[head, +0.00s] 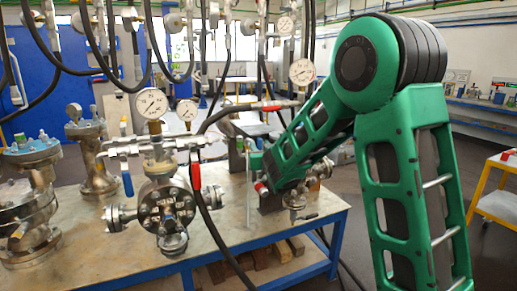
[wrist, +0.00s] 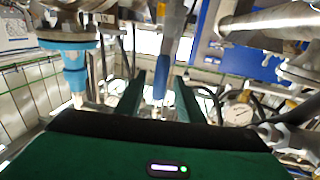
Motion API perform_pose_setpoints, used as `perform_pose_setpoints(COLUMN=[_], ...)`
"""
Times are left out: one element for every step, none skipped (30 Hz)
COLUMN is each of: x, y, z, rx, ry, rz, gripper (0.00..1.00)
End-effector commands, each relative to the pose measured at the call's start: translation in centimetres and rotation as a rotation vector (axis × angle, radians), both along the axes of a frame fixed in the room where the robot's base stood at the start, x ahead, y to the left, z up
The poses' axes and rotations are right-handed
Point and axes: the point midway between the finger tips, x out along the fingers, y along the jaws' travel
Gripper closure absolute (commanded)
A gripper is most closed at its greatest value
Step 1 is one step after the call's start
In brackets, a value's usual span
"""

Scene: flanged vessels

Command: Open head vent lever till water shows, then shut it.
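In the wrist view, a lever with a blue sleeve (wrist: 160,82) hangs down between the two green fingers of my gripper (wrist: 160,98). My gripper is open, with a gap on each side of the sleeve. I cannot tell whether this is the head vent lever, nor its valve's position. In the head view, my gripper (head: 254,162) is at the far right part of the bench, partly hidden by my arm. A flanged vessel (head: 165,207) there carries a blue lever (head: 127,184) and a red lever (head: 195,174). No water is visible.
Other flanged vessels stand on the bench (head: 95,262) at left. Pressure gauges (head: 151,103) and black hoses (head: 224,245) hang around the work area. A small valve fitting (head: 295,202) sits near the bench's right edge. Floor at right is mostly clear beside a yellow cart (head: 490,190).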

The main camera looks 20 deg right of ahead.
Motion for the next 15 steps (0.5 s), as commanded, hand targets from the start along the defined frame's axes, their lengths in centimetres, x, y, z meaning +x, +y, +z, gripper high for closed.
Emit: perform_pose_setpoints(x=[0.51, 0.74, 1.00, 1.16, 1.27, 1.38, 1.44, 1.47, 1.49, 1.49, 1.49, 1.48, 1.48, 1.48, 1.47], y=[-0.11, -0.13, -0.16, -0.17, -0.17, -0.17, -0.16, -0.17, -0.17, -0.17, -0.17, -0.17, -0.17, -0.16, -0.17], z=[-0.04, -0.07, -0.06, -0.04, -0.02, -0.02, -0.02, -0.03, -0.03, -0.03, -0.03, -0.03, -0.02, -0.02, -0.03], rx=[-0.001, -0.002, -0.002, -0.001, -0.001, -0.001, -0.001, -0.001, -0.001, -0.001, -0.001, -0.001, -0.001, -0.001, -0.001], ry=[0.000, 0.001, 0.001, 0.001, 0.001, 0.001, 0.001, 0.001, 0.001, 0.001, 0.001, 0.001, 0.001, 0.001, 0.001], rz=[-0.001, -0.001, -0.001, -0.001, -0.001, 0.000, 0.000, 0.000, 0.000, 0.000, 0.000, 0.000, 0.000, 0.000, 0.000], gripper=[0.65, 0.65, 0.65, 0.65, 0.65, 0.65, 0.65, 0.65, 0.65, 0.65, 0.65, 0.65, 0.65, 0.65, 0.70])
